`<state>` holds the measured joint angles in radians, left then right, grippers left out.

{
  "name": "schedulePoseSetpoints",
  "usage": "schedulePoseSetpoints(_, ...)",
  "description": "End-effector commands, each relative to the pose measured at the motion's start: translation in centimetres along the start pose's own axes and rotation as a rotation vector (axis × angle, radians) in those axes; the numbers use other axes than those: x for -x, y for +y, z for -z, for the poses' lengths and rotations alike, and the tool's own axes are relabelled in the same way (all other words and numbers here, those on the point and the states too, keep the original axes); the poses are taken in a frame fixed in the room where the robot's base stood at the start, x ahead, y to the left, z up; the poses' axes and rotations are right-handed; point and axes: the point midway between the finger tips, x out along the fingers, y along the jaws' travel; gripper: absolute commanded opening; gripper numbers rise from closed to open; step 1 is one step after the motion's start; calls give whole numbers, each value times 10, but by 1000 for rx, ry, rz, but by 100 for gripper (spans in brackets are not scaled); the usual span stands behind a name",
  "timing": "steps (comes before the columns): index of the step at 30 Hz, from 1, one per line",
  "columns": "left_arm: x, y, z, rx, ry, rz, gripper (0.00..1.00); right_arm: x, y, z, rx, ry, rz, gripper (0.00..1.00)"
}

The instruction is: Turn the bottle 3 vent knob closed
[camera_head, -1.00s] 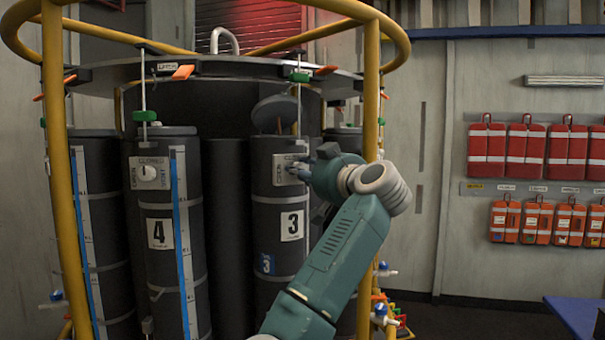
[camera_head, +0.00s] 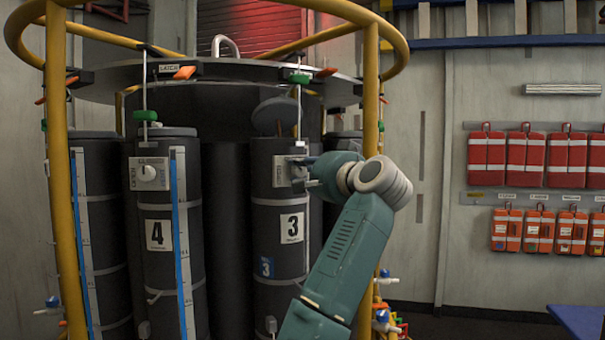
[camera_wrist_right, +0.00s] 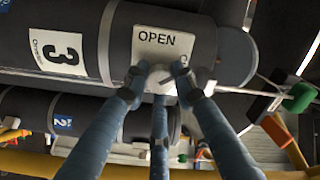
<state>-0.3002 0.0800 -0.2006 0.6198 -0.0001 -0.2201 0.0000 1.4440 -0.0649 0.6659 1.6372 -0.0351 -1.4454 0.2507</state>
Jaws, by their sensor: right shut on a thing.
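Bottle 3 (camera_head: 265,225) is a dark upright cylinder with a white "3" label; it also shows in the right wrist view (camera_wrist_right: 180,40). Its pale vent plate (camera_head: 281,171) faces me, and the word "OPEN" reads on the plate (camera_wrist_right: 150,38) in the right wrist view. My right gripper (camera_head: 303,172) reaches the plate from the right. In the right wrist view, its fingers (camera_wrist_right: 162,85) are shut around the white vent knob (camera_wrist_right: 160,77). The fingers hide much of the knob and part of the second word. I cannot read the knob's pointing direction. My left gripper is not in view.
Bottle 4 (camera_head: 145,275), with its own white knob (camera_head: 148,173), stands to the left. A yellow frame post (camera_head: 371,90) rises close behind my right arm. A green-handled valve (camera_head: 299,77) hangs above bottle 3. Red cases (camera_head: 486,160) hang on the right wall.

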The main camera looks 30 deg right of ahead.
Motion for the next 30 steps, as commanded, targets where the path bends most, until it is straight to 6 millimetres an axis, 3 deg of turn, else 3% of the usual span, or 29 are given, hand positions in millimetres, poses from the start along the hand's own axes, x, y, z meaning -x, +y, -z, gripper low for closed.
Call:
schedulePoseSetpoints(15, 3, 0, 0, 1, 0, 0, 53, -2, 2, -6, -457, -13, -11, 0)
schedulePoseSetpoints(30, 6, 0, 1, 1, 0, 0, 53, -2, 2, -5, -661, -12, -10, 0)
